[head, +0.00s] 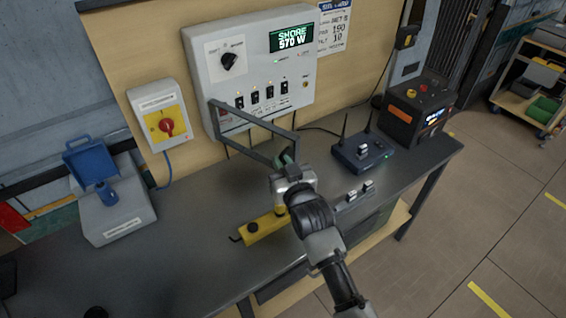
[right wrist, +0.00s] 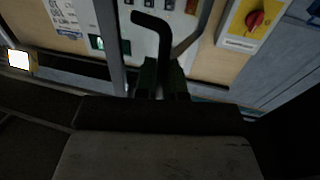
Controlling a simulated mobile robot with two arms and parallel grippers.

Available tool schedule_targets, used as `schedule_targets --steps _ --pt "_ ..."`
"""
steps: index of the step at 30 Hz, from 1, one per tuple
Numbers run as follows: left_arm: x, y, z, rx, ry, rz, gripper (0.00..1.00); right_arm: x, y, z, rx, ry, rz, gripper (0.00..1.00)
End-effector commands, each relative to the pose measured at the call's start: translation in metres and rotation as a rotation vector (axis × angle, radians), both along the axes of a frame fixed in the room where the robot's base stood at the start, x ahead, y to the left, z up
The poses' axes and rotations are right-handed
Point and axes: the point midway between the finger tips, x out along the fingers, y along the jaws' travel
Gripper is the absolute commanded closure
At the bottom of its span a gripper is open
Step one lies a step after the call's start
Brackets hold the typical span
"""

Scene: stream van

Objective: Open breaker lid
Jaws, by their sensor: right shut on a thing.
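The grey breaker panel (head: 250,60) hangs on the wooden wall with a lit display, a rotary knob and a row of black switches. Its breaker lid (head: 255,122) is a grey open frame that stands out from the panel's lower front, towards me; the switches show above it. My right gripper (head: 288,158) is shut on the lid at its near, free end. In the right wrist view the fingers (right wrist: 163,80) meet below a dark hooked bar, with a grey lid bar (right wrist: 110,45) beside it. The exact grip is partly hidden. My left gripper is not in view.
The bench (head: 190,225) holds a grey box with a blue cover (head: 92,160), a yellow tool (head: 264,226), a router (head: 362,152) and a black-orange power unit (head: 418,105).

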Motion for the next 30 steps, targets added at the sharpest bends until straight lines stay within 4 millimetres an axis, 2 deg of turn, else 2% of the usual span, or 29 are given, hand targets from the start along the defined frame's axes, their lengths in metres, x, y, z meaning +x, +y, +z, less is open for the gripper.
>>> schedule_targets --steps 3,4,8,16,20,30 --pt "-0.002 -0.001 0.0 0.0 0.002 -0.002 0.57 0.0 0.002 0.005 -0.001 -0.012 0.003 1.0" --pt "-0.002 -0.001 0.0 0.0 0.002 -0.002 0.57 0.0 0.002 0.005 -0.001 -0.013 0.004 0.87" --pt "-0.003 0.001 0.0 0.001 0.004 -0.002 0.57 0.0 0.002 0.004 0.0 -0.01 0.003 0.67" --pt "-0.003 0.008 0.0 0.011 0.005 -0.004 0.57 0.0 0.001 0.002 0.002 -0.005 0.002 0.67" --pt "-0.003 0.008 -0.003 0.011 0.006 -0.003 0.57 -0.008 -0.002 0.0 0.001 -0.004 0.002 0.67" --pt "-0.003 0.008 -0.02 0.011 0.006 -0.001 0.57 -0.069 -0.021 -0.002 0.001 -0.005 0.003 0.67"
